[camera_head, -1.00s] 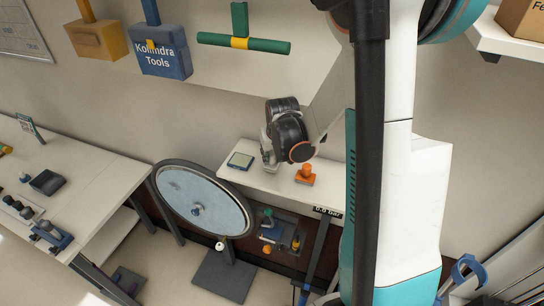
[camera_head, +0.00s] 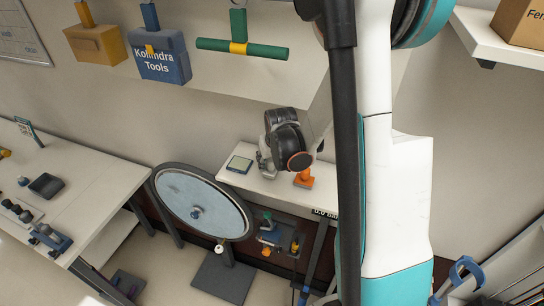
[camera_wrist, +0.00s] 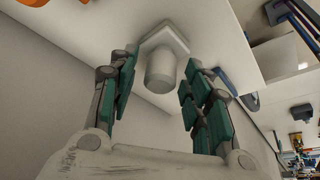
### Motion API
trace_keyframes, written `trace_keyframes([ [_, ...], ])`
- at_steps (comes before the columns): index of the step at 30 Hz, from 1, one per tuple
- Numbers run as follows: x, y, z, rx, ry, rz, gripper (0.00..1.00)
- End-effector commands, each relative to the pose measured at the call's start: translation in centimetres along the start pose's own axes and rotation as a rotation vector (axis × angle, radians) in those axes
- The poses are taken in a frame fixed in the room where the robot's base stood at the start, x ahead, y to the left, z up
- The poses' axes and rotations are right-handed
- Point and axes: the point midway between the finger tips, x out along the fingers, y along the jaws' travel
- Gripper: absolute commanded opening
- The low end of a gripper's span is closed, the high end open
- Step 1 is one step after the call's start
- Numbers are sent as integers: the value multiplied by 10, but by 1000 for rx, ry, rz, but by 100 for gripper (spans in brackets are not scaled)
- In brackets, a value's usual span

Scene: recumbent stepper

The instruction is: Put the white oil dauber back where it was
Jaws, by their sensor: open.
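The white oil dauber (camera_wrist: 161,66) shows in the wrist view as a pale cylinder on a square base. Its base is at or against the white shelf surface, and I cannot tell whether they touch. My gripper (camera_wrist: 158,80) is open, with one teal-padded finger on each side of the dauber and gaps visible. In the head view my gripper (camera_head: 265,165) is low over the small white shelf (camera_head: 240,178), between a flat grey-green device and an orange dauber. The white dauber cannot be made out there.
The orange dauber (camera_head: 304,179) stands close to the right of my gripper. The flat device (camera_head: 239,164) lies to its left. A round tilted disc (camera_head: 203,204) stands in front of the shelf. Tools (camera_head: 160,55) hang on the wall above.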

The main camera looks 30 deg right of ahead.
Motion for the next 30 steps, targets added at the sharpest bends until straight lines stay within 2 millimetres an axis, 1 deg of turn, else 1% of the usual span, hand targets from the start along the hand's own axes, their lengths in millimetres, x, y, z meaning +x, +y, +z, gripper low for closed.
trace_keyframes([
  [5,-15,0,0,0,0,0,45],
  [21,-90,0,1,0,0,0,45],
  [27,-110,0,0,0,0,0,45],
  [30,-115,0,0,0,0,0,45],
])
